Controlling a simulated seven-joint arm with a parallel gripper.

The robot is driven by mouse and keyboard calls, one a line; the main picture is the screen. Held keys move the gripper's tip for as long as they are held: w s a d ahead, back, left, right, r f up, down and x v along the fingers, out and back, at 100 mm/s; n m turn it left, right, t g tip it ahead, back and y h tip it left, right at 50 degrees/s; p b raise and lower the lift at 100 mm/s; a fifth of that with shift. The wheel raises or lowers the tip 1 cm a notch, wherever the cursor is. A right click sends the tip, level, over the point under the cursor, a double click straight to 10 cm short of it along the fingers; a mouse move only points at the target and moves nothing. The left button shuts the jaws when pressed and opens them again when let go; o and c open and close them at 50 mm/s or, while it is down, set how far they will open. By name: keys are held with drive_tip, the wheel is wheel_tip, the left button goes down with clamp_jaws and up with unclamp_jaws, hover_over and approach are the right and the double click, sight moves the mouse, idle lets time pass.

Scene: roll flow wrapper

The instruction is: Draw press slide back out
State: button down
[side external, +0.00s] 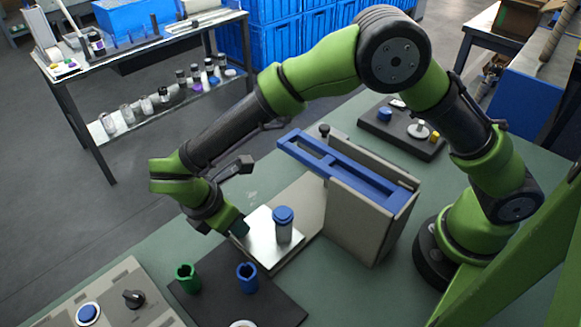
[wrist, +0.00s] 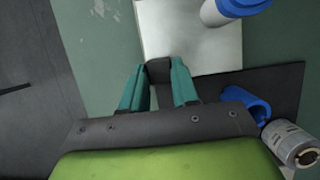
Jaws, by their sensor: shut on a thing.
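The press slide is a shiny metal plate (side external: 258,230) lying out in front of the grey press housing (side external: 362,222). It also fills the top of the wrist view (wrist: 185,38). A grey canister with a blue cap (side external: 283,225) stands upright on it. My gripper (side external: 238,229) is at the plate's outer left edge. In the wrist view its teal fingers (wrist: 159,82) are closed on a dark grip tab (wrist: 159,69) at the plate's near edge. The side view mostly hides this tab behind the fingers.
A dark mat (side external: 215,292) in front holds a green cup (side external: 187,277) and a blue cup (side external: 247,276). A control panel (side external: 115,300) with a blue button and black knob is at front left. A blue open frame (side external: 345,172) tops the press. Green table left of the plate is clear.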

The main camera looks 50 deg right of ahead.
drive_tip(key=shift+a, duration=0.35)
drive_tip(key=shift+r, duration=0.1)
drive_tip(key=c, duration=0.8)
unclamp_jaws()
drive_tip(key=shift+c, duration=0.2)
drive_tip(key=v, duration=1.6)
drive_tip(key=shift+r, duration=0.4)
